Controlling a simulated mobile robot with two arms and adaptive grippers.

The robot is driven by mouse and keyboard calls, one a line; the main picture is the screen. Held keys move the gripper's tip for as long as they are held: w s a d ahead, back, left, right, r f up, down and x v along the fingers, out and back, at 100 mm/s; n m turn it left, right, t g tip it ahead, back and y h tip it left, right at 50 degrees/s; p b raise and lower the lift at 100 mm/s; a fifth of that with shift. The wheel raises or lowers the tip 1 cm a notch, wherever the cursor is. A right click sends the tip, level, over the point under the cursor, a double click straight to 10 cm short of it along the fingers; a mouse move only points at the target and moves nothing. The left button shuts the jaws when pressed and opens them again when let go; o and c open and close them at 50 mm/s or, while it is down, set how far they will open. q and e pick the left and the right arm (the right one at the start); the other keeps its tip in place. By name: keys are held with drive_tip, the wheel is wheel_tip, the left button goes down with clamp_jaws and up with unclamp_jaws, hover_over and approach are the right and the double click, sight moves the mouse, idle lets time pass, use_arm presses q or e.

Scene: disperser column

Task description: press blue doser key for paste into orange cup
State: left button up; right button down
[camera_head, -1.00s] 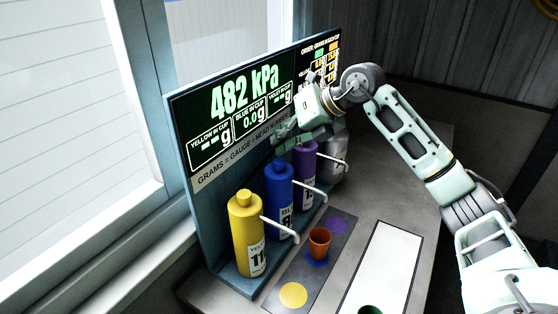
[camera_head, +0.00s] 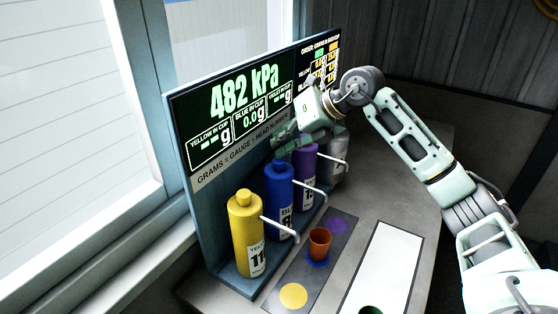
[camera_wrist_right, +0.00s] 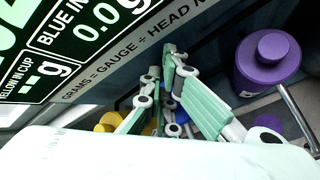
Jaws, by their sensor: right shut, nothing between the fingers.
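The blue doser bottle (camera_head: 279,192) stands between the yellow and violet ones; its top is the blue key (camera_head: 278,165). My right gripper (camera_head: 277,143) is shut and empty, just above the blue key and in front of the panel. In the right wrist view the fingers (camera_wrist_right: 167,58) hide most of the blue bottle (camera_wrist_right: 174,129); I cannot tell whether they touch it. The orange cup (camera_head: 319,243) stands upright on the blue spot (camera_head: 317,263) of the dark strip. The panel (camera_head: 243,108) reads 482 kPa and blue in cup 0.0 g. My left gripper is not in view.
The yellow bottle (camera_head: 246,235) stands in front, the violet bottle (camera_head: 304,169) behind; its cap also shows in the right wrist view (camera_wrist_right: 270,47). A grey bottle (camera_head: 335,160) is farther back. White spouts stick out rightward. A white mat (camera_head: 385,265) lies right of the strip.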

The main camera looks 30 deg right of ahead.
drive_tip(key=shift+f+b, duration=0.45)
drive_tip(key=shift+f, duration=0.25)
idle(0.6)
drive_tip(key=shift+r+p, duration=0.85)
drive_tip(key=shift+r, duration=0.25)
wheel_tip(320, 180, up, 5)
drive_tip(key=p, duration=0.4)
idle(0.6)
